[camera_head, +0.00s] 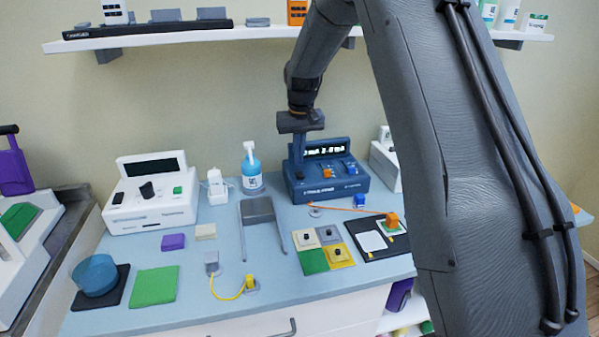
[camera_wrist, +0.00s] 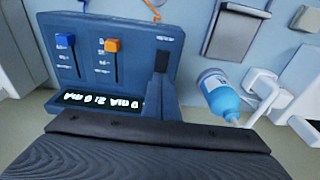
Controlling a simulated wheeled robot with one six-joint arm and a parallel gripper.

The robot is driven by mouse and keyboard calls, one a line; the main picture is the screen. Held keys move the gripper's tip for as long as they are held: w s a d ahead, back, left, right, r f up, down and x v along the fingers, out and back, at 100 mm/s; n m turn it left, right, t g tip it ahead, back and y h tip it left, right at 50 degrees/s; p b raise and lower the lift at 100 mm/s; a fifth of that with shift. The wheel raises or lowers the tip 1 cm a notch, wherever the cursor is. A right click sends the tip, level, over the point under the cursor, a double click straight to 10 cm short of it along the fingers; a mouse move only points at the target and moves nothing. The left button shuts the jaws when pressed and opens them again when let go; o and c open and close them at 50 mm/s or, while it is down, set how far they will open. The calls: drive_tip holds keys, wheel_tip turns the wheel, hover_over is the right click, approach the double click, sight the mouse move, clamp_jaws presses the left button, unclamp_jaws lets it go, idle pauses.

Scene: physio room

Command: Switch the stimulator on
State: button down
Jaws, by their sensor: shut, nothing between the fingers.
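The stimulator is the dark blue console (camera_head: 327,188) at the back of the blue bench top. Its display (camera_head: 326,149) is lit with white characters, which also show upside down in the wrist view (camera_wrist: 95,103). An orange slider knob (camera_wrist: 113,45) and a blue slider knob (camera_wrist: 65,40) sit on its sloping panel. My gripper (camera_head: 299,160) is shut and empty, pointing down at the left part of this panel. In the wrist view, the fingers (camera_wrist: 161,75) cover the panel beside the orange slider. They hide whatever control lies under them, and I cannot tell whether they touch it.
A white console (camera_head: 150,205) with a dark display stands at the left. A blue pump bottle (camera_head: 251,170) and a grey holder (camera_head: 258,210) are close by on the left. Colored pads (camera_head: 313,262) and a black tray (camera_head: 390,247) lie in front. A shelf (camera_head: 200,36) runs above.

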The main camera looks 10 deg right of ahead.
sight(299, 173)
wheel_tip(299, 173, up, 4)
drive_tip(key=shift+r+p, duration=0.1)
drive_tip(key=shift+p, duration=0.95)
drive_tip(key=s+f, duration=0.2)
drive_tip(key=s, duration=1.5)
drive_tip(key=s+f+b, duration=0.1)
drive_tip(key=s+f, duration=0.2)
drive_tip(key=s, duration=1.5)
drive_tip(key=shift+s+b, duration=0.25)
drive_tip(key=shift+b, duration=0.05)
